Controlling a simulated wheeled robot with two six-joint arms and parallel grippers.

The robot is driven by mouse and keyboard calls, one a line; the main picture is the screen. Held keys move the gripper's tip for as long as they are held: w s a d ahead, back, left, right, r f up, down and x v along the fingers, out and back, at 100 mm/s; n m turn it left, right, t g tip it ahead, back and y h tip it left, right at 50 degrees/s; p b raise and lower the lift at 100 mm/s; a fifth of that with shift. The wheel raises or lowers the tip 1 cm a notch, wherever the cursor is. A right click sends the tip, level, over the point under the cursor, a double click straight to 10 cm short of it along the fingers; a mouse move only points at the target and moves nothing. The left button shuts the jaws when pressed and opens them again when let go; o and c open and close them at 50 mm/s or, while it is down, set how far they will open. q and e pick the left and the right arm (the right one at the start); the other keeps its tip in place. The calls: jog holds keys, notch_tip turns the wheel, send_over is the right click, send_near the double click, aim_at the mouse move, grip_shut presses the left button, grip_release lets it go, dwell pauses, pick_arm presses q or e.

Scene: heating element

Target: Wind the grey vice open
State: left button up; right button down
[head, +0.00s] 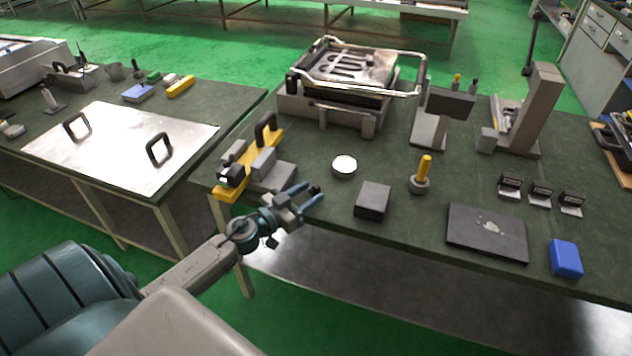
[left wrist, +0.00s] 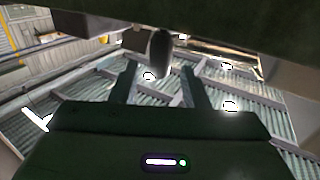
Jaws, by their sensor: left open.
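The grey vice (head: 275,177) stands at the near left corner of the right-hand bench. Its grey blocks sit beside a yellow bar (head: 222,190) with a black handle (head: 266,128); whether the jaws grip the bar I cannot tell. My left gripper (head: 309,196) is open, just to the right and in front of the vice, by the bench's front edge. In the left wrist view my two fingers (left wrist: 160,86) stand apart, with a dark rounded bar (left wrist: 161,52) showing beyond the gap between them. I cannot tell whether that bar is the vice's handle. My right gripper is out of view.
A round white disc (head: 344,165), a dark grey block (head: 373,200) and a yellow-handled tool (head: 421,178) stand right of the gripper. A press-like machine (head: 345,85) stands behind. A dark plate (head: 487,232) and blue block (head: 566,258) lie farther right. A gap separates the left bench (head: 75,190).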

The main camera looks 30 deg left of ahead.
aim_at(313, 191)
pick_arm(q)
jog(key=shift+p+x, duration=0.35)
jog(key=shift+x, duration=1.25)
